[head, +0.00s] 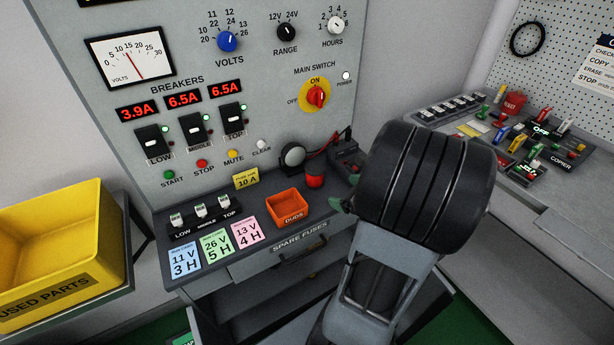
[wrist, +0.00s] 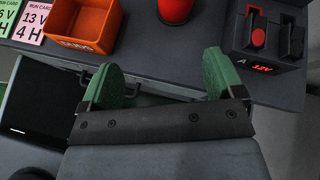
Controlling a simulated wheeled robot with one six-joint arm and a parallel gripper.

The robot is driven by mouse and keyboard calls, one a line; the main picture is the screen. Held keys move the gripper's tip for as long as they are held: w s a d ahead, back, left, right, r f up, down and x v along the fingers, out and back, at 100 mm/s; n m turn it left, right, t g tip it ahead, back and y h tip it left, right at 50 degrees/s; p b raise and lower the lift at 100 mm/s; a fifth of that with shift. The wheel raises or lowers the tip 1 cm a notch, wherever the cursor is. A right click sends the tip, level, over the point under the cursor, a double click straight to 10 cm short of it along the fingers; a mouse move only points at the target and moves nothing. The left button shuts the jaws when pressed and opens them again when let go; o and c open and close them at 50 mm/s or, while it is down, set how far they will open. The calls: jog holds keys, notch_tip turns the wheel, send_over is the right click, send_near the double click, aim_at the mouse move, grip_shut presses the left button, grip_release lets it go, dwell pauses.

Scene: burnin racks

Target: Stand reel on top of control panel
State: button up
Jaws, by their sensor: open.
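The grey control panel (head: 250,90) stands upright at the back, with a voltmeter, knobs, breakers and a main switch. A small red rounded object (head: 315,178), possibly the reel, is on the shelf below it; its lower part shows in the wrist view (wrist: 175,8). A dark round disc with a pale face (head: 293,157) stands just behind it; I cannot tell which is the reel. My gripper (wrist: 163,78) is open and empty, its green fingers spread at the shelf's front edge, short of the red object. In the head view my arm hides most of it.
An orange DUDS bin (head: 287,208) sits left of the red object. A black 12V unit (wrist: 270,40) with a red lead is to the right. Run cards (head: 215,245) lie at the shelf's left. A yellow USED PARTS bin (head: 55,250) stands far left.

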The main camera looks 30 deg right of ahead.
aim_at(319, 173)
jog(key=w+m, duration=0.1)
jog(key=w, duration=0.1)
jog(key=w+m+t, duration=0.1)
jog(key=w, duration=0.2)
jog(key=w+f+m, duration=0.1)
jog(key=w, duration=0.2)
jog(key=shift+w+h, duration=0.15)
jog(key=shift+h, duration=0.25)
jog(key=shift+d+x, duration=0.2)
jog(key=shift+x, duration=3)
jog(key=shift+r, duration=0.1)
jog(key=shift+c, duration=0.3)
jog(key=shift+t, duration=0.3)
jog(key=c, duration=1.1)
jog(key=shift+r, duration=0.1)
